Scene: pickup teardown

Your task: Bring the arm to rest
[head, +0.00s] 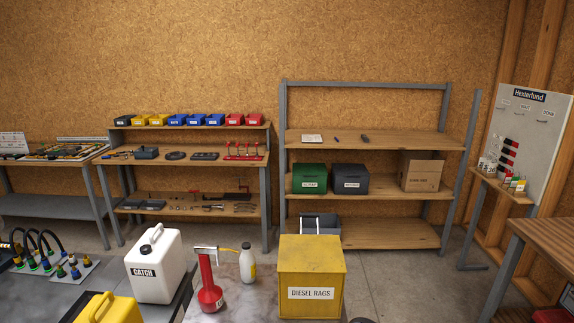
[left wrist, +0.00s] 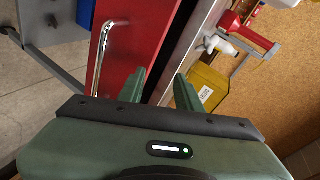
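My left gripper (left wrist: 158,88) shows only in the left wrist view. Its two green fingers stand apart, and I see nothing held between them. Beyond the fingers is a red panel (left wrist: 137,40) with a chrome handle (left wrist: 103,55); the gap to it is hard to judge. Neither of my grippers nor either arm shows in the head view. My right gripper is in neither view.
On the near surfaces stand a white CATCH jug (head: 155,262), a red pump can (head: 209,285), a white bottle (head: 247,263) and a yellow DIESEL RAGS box (head: 310,262). Behind are a workbench (head: 190,128) and shelving (head: 375,142). Concrete floor (head: 385,275) shows between them.

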